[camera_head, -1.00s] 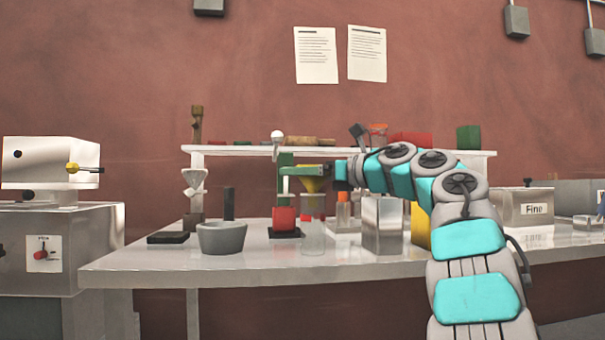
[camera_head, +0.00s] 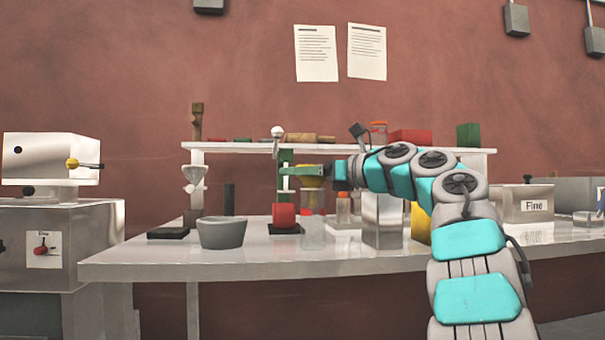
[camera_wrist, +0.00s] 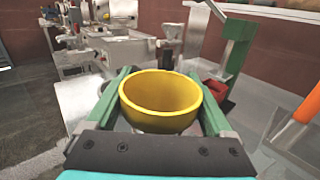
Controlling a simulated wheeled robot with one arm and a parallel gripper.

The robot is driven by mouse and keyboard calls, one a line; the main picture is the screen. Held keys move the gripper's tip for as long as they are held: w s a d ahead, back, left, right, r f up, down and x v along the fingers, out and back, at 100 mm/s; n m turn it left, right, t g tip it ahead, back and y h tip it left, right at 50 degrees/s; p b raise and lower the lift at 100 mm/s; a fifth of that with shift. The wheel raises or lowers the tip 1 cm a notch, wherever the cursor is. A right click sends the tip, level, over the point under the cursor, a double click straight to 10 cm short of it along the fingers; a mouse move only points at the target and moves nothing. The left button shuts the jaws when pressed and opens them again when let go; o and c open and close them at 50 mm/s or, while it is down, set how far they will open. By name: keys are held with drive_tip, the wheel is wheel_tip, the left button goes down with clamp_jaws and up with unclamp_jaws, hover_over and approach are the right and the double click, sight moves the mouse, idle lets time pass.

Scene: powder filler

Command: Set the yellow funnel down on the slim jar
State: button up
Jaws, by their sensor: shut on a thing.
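My gripper (camera_wrist: 160,77) is shut on the yellow funnel (camera_wrist: 160,112), its two green fingers on either side of the bowl. In the wrist view the funnel's wide mouth faces up; its spout is hidden. In the head view my gripper (camera_head: 308,170) comes in from the right above the table, and the funnel (camera_head: 312,182) shows just under the green finger. A faint clear jar with red-orange behind or in it (camera_head: 312,201) appears below the funnel; I cannot tell if this is the slim jar or whether the funnel touches it.
A green press (camera_head: 284,180) with a red cup (camera_head: 284,216) stands just left of my gripper. A grey bowl (camera_head: 222,233) is further left, and a metal block (camera_head: 382,222) to the right. A shelf (camera_head: 230,149) runs behind. The table front is clear.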

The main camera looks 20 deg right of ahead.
drive_tip(key=shift+f, duration=0.25)
idle(0.5)
drive_tip(key=o, duration=1.1)
